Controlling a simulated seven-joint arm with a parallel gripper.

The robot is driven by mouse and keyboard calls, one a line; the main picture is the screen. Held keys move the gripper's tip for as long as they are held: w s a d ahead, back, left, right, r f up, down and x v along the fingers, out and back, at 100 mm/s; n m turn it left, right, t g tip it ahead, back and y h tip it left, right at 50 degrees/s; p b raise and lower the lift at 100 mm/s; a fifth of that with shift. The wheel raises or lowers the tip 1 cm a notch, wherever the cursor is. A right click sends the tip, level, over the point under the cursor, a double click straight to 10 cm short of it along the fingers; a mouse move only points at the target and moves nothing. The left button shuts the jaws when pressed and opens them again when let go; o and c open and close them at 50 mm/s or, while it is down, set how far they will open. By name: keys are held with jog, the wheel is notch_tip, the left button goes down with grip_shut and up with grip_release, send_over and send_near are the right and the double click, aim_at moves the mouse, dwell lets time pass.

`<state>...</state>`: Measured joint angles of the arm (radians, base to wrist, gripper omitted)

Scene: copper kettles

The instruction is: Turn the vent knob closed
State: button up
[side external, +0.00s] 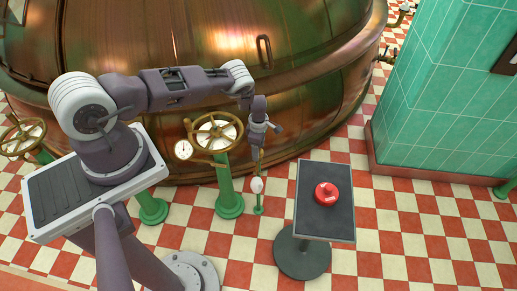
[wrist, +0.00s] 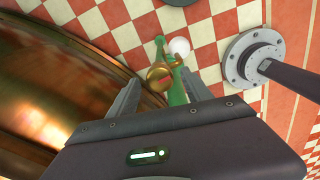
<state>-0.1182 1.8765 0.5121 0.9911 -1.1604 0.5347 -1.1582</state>
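A small brass knob (wrist: 159,76) tops a slim green post (wrist: 172,88) with a pale round piece (wrist: 180,46) on it. In the side external view the post (side external: 259,202) stands in front of the big copper kettle, left of the black stand. My gripper (side external: 261,143) hangs over the post top, which it largely hides there. In the wrist view its two fingers (wrist: 158,78) are apart, with the brass knob showing between them and gaps on both sides. I cannot tell whether the knob is level with the fingertips. No label marks the knob as the vent.
The copper kettle (side external: 200,60) rises behind. A brass handwheel (side external: 217,131) with a gauge (side external: 183,150) stands left of my gripper. A black-topped stand (side external: 313,220) bearing a red round object (side external: 327,194) stands to the right. Checkered floor lies open between them.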

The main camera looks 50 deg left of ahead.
grip_shut()
jog(key=shift+m, duration=0.8)
jog(key=shift+o, duration=0.7)
grip_release()
notch_tip(320, 180, up, 7)
jog(key=shift+r, duration=0.1)
